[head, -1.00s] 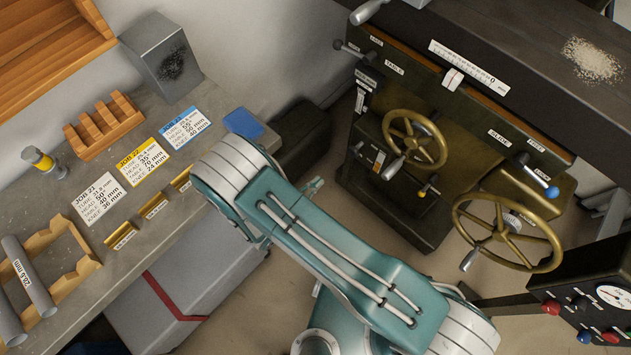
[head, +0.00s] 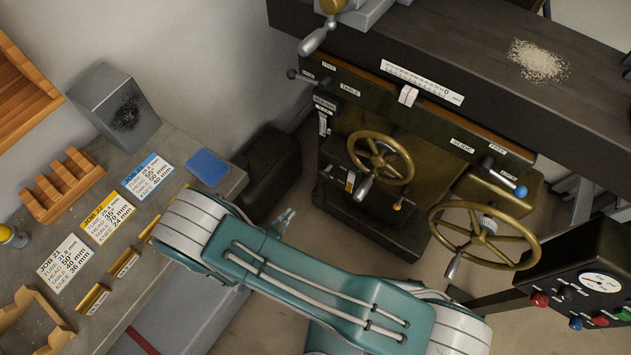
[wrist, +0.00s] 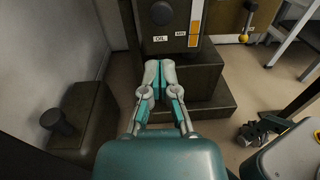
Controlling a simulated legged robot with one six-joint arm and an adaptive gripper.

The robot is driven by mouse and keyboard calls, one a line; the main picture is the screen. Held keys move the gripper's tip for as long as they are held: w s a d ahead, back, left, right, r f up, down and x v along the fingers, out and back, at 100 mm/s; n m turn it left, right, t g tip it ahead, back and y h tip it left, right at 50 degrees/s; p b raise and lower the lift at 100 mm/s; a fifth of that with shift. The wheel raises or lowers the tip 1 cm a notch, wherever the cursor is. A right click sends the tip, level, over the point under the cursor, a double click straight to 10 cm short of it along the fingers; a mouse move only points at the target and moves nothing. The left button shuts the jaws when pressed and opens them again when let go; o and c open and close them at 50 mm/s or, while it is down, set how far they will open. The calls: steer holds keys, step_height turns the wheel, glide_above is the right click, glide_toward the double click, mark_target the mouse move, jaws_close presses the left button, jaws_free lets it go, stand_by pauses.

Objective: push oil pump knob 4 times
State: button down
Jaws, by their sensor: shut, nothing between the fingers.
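The oil pump knob (wrist: 161,13) is a dark round knob on the machine's front, at the top of the wrist view, above an OIL label (wrist: 161,38). An orange sight gauge (wrist: 195,25) is to its right. My gripper (wrist: 161,66) is shut and empty, its fingertips pointing toward the panel just below the label in the picture. I see no contact with the knob. In the head view my gripper (head: 286,220) is small, left of and below the machine's base, partly hidden by my arm. The gauge also shows there (head: 350,182).
Brass handwheels (head: 381,158) and (head: 484,236) stick out from the machine. A control box (head: 590,285) is at the right. A workbench (head: 178,205) with job cards is at the left. A dark block with a round top (wrist: 58,122) stands left of my gripper.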

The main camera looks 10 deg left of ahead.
mark_target(321, 177)
steer(key=x, duration=1.1)
steer(key=shift+s, duration=0.1)
steer(key=shift+w+d+f, duration=0.1)
steer(key=shift+w+d, duration=0.2)
steer(key=shift+w, duration=0.35)
steer(key=shift+w, duration=0.1)
steer(key=shift+x, duration=1.25)
steer(key=shift+s+a, duration=0.2)
steer(key=shift+s, duration=0.25)
steer(key=v, duration=1.3)
steer(key=shift+a, duration=0.15)
steer(key=shift+s, duration=0.1)
